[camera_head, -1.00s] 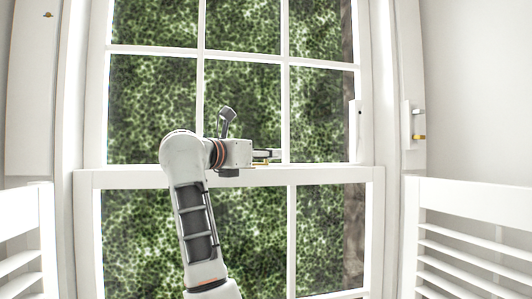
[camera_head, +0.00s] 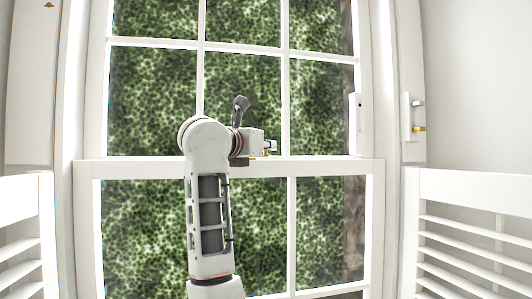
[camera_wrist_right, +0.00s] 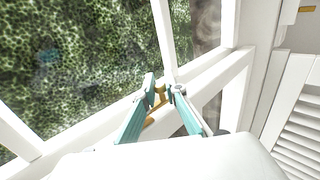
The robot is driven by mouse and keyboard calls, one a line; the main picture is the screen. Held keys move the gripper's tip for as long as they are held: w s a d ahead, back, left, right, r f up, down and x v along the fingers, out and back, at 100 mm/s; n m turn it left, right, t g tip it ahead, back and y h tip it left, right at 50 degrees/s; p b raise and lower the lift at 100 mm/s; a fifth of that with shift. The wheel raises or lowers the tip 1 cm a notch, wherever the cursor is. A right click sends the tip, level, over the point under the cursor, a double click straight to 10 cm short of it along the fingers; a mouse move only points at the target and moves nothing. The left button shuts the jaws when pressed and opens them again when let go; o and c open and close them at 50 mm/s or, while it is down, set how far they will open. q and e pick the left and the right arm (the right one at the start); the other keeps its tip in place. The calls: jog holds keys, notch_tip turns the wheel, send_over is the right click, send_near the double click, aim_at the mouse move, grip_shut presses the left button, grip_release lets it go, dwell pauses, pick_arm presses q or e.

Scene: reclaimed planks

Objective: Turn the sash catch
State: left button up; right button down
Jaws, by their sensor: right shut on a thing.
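The brass sash catch (camera_wrist_right: 160,94) sits on the white meeting rail of the window, seen best in the right wrist view. Its upright brass part stands between the fingertips of my right gripper (camera_wrist_right: 163,89), which is shut on it. A brass base shows lower down between the fingers. In the head view my right gripper (camera_head: 270,146) is at the meeting rail (camera_head: 325,166), near the middle of the window. There the catch is mostly hidden by the gripper. My left gripper is not in view.
A white louvred shutter (camera_head: 470,185) stands at the right, and another (camera_head: 25,205) at the left. A white plate with a brass piece (camera_head: 419,128) is on the right frame. White glazing bars (camera_head: 285,90) cross the panes behind my arm.

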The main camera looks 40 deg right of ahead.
jog(key=shift+w+d+n+t, duration=0.1)
jog(key=shift+n+t, duration=0.3)
jog(key=shift+t, duration=0.1)
jog(key=c, duration=2)
grip_release()
jog(key=shift+c, duration=0.2)
jog(key=v, duration=0.7)
jog(key=shift+a, duration=0.25)
